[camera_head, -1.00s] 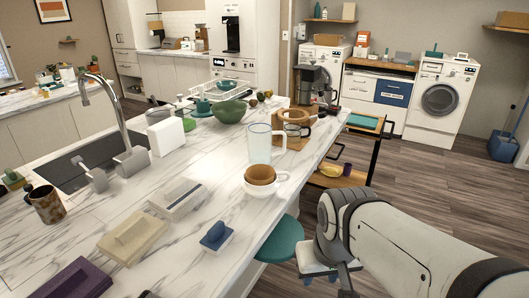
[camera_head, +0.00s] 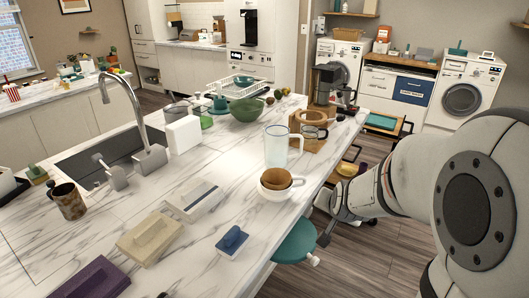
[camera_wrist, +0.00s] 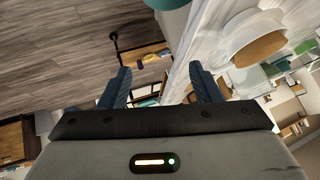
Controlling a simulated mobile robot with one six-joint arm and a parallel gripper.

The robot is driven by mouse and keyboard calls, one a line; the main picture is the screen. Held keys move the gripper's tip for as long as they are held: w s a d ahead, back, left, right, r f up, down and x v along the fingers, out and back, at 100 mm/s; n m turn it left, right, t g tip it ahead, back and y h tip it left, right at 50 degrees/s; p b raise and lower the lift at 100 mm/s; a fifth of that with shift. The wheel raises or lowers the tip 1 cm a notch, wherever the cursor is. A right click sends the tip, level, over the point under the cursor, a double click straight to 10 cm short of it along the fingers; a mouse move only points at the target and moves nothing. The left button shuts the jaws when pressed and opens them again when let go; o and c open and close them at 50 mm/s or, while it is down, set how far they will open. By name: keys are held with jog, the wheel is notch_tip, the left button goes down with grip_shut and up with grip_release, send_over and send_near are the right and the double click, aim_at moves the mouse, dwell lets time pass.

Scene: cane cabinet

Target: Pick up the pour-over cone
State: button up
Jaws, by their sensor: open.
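A white, handled vessel (camera_head: 268,192) with a brown bowl-shaped piece (camera_head: 279,179) in it stands upright on the marble counter; it looks like the pour-over cone, though its lower shape is unclear. It also shows in the wrist view (camera_wrist: 228,38), tilted at the upper right, outside the space between my fingers. My gripper (camera_wrist: 160,70) is open and empty, with both dark blue fingers spread. In the head view my gripper (camera_head: 326,236) is small and partly hidden, just right of the counter's edge and apart from the vessel.
A clear pitcher (camera_head: 275,147) stands right behind the vessel. A wooden stand with a glass carafe (camera_head: 313,135) is farther back.

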jog(key=w+a+f+m+t+y+p, duration=0.1)
jog(key=w+m+t+y+p, duration=0.1)
jog(key=w, duration=0.4)
jog(key=w+a+f+m+t+y+p, duration=0.2)
jog(key=w+m+p, duration=0.1)
jog(key=w, duration=0.4)
jog(key=w+a+f+m+t+y+p, duration=0.1)
jog(key=w+a+m+t+y+p, duration=0.1)
jog(key=w, duration=0.4)
jog(key=shift+w+f+m+t+p, duration=0.3)
jog(key=shift+w+m+t+p, duration=0.1)
jog(key=shift+m, duration=0.3)
jog(key=shift+c, duration=0.5)
grip_shut()
